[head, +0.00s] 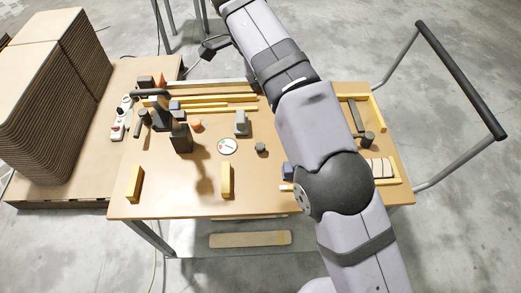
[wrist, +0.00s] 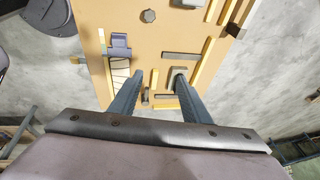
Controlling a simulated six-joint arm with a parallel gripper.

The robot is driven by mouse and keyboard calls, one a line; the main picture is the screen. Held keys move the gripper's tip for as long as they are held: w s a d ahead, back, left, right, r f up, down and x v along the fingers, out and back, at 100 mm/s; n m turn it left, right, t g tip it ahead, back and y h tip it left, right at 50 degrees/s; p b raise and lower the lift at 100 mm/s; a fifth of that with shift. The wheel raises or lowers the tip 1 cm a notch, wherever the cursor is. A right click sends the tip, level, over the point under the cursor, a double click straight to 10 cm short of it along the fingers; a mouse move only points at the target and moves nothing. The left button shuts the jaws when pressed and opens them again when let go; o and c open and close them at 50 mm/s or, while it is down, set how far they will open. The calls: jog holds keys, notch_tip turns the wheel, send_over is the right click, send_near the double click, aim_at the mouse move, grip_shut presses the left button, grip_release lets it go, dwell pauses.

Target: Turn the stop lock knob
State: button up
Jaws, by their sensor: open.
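A dark round knob (head: 368,138) stands near the right end of the wooden board (head: 165,205); what looks like the same knob (wrist: 145,98) shows between my fingers in the wrist view. A second small dark knob (head: 261,147) stands near the board's middle and appears at the top of the wrist view (wrist: 148,15). Neither bears a label that I can read, so I cannot tell which is the stop lock knob. My gripper (wrist: 158,74) is open and empty, its fingers pointing toward the board's right end. I cannot make it out in the head view, where my arm covers part of the board.
A grey block (head: 241,122) and a white dial (head: 227,146) sit mid-board. Pale slats (wrist: 120,72), a dark blue block (wrist: 118,44) and a dark bar (wrist: 180,57) lie around my fingers. Stacked curved boards (head: 50,110) stand left. A black handle bar (head: 460,80) is at right.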

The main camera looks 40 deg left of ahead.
jog(key=s+d+b, duration=0.1)
jog(key=d+b, duration=0.1)
jog(key=d, duration=0.2)
jog(key=n+g+y, duration=0.1)
jog(key=n+y, duration=0.4)
jog(key=n, duration=1.3)
send_near(260, 146)
jog(key=shift+w+a+f+n, duration=0.15)
jog(key=shift+a+f+n, duration=0.2)
jog(key=shift+n, duration=0.25)
jog(key=shift+h, duration=0.3)
jog(key=shift+b+x, duration=0.55)
jog(key=shift+x, duration=3.05)
